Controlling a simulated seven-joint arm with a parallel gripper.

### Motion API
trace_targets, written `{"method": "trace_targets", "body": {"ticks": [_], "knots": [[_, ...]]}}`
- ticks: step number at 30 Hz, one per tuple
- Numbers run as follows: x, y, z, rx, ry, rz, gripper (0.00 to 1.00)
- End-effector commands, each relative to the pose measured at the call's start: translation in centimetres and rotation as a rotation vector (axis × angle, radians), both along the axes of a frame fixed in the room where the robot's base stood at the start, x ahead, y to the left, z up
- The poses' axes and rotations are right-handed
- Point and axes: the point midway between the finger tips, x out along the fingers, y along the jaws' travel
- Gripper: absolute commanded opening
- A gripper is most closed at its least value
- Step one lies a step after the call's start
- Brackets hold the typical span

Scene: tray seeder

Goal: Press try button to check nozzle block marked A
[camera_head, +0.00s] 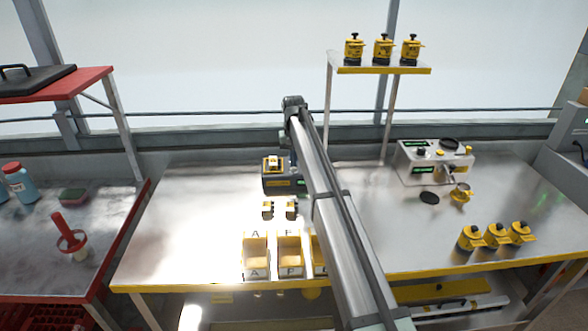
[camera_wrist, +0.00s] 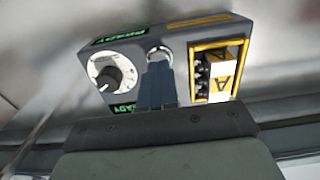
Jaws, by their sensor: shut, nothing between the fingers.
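The grey test unit (camera_head: 285,186) stands on the steel table, partly behind my arm. In the wrist view the unit (camera_wrist: 180,48) shows a dial (camera_wrist: 110,76), green displays reading READY and a round silver button (camera_wrist: 158,52). A nozzle block marked A (camera_wrist: 222,76) sits in its yellow-framed seat beside the button; it also shows on top of the unit in the head view (camera_head: 272,164). My gripper (camera_wrist: 160,62) is shut and empty, its fingertips at the button. I cannot tell whether they touch or press it. The gripper's fingers are hidden in the head view.
Two small blocks (camera_head: 267,209) lie in front of the unit. Bins marked A (camera_head: 256,271) and F (camera_head: 289,270) stand nearer the front edge, another partly behind my arm. A white machine (camera_head: 410,160) and several yellow pots (camera_head: 470,239) stand to the right.

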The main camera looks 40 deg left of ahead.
Motion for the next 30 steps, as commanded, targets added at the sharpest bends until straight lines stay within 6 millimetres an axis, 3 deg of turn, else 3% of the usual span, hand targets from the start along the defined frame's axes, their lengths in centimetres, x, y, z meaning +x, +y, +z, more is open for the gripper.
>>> {"method": "trace_targets", "body": {"ticks": [30], "knots": [[0.0,0.0,-1.6,0.0,0.0,0.0,0.0]]}}
